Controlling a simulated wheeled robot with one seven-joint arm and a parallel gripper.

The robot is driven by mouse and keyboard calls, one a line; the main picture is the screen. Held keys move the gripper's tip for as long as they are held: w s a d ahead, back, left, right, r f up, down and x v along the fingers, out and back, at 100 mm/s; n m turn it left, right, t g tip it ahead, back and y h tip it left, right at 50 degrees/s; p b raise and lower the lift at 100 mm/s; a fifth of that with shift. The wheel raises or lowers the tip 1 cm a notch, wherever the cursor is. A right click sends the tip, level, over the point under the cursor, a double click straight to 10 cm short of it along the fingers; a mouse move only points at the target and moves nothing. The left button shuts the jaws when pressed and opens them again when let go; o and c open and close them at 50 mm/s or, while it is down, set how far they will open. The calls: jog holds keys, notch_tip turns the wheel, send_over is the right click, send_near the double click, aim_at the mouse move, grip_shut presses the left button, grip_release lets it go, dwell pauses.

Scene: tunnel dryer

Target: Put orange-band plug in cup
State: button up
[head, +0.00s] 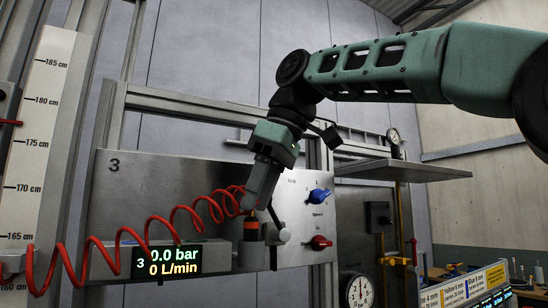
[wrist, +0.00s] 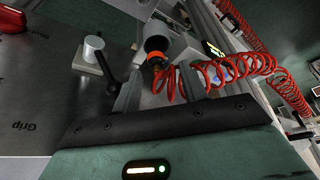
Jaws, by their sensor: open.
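The orange-band plug (head: 251,224) is a small dark piece with a bright orange band, upright at the right end of the display ledge. My gripper (head: 250,206) points down just above the plug in the head view. In the wrist view my gripper (wrist: 160,80) is open, with the plug beyond and roughly between its fingertips; I cannot tell whether they touch.
A pale round post (head: 284,235) on a plate stands right of the plug, with a black lever (wrist: 108,82) beside it. The red hose (head: 150,228) runs left past the pressure display (head: 172,260). A blue knob (head: 319,195) and red knob (head: 320,242) are on the panel.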

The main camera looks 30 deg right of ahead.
jog(key=v, duration=0.7)
jog(key=shift+r, duration=0.3)
jog(key=shift+s+d, duration=0.1)
